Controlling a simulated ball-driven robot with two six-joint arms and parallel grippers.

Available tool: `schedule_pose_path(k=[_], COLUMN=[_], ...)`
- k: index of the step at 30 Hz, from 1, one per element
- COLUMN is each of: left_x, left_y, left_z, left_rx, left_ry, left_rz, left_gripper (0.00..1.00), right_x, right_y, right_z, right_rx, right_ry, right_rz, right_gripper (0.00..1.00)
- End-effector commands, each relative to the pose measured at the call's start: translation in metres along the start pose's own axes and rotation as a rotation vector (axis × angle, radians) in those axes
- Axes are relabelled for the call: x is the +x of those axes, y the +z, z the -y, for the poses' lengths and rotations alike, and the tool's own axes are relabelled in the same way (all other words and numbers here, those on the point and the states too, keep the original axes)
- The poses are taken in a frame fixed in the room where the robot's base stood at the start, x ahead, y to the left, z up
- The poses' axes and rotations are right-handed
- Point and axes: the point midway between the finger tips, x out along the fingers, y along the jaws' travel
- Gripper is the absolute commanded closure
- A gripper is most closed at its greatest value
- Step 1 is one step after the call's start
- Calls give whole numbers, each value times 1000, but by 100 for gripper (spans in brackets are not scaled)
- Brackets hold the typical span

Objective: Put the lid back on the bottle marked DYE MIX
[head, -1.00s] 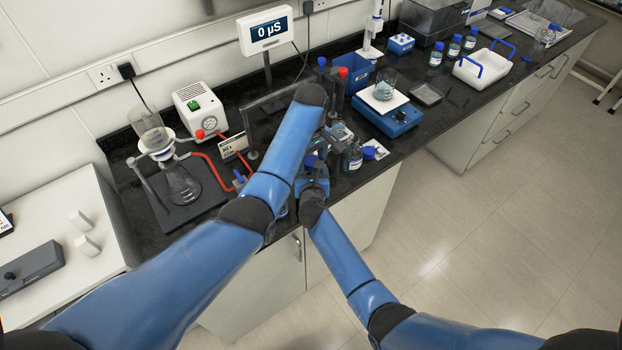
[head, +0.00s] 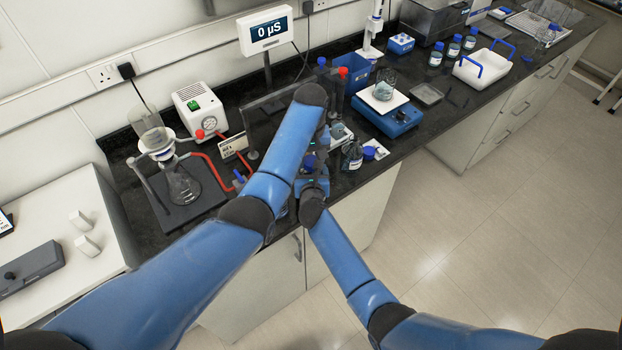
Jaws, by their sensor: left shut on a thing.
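A small dark glass bottle (head: 352,158) with a pale label stands near the bench's front edge. Its marking is too small to read, and I cannot tell whether its mouth is open. A blue lid (head: 369,152) lies on a small white pad just right of it. My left gripper (head: 322,148) points down behind my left forearm, just left of the bottle. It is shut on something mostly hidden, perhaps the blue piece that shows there. My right gripper (head: 314,178) is low at the bench's front edge, and its fingers are largely hidden.
A blue balance (head: 388,118) carrying a beaker stands behind the bottle. A blue box (head: 360,80) and a clear panel stand behind my grippers. A filter flask (head: 183,185) with red tubing is at left. The front bench edge is close by.

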Motion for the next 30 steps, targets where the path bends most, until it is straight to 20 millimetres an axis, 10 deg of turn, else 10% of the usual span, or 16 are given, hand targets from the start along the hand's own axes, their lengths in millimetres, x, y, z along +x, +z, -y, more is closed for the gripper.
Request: schedule_pose_path(k=[10, 23, 24, 30], left_x=[0, 0, 0, 0], left_y=[0, -1, -1, 0], left_z=[0, 0, 0, 0], left_rx=[550, 633, 633, 632], left_ry=[-1, -1, -1, -1], left_rz=[0, -1, -1, 0], left_gripper=[90, 90, 48, 28], right_x=[0, 0, 0, 0], right_y=[-2, -2, -2, -2], right_z=[0, 0, 0, 0], right_rx=[1, 1, 1, 1], right_ry=[-1, -1, -1, -1], right_rz=[-3, -3, -3, -3], right_gripper=[100, 100, 100, 100])
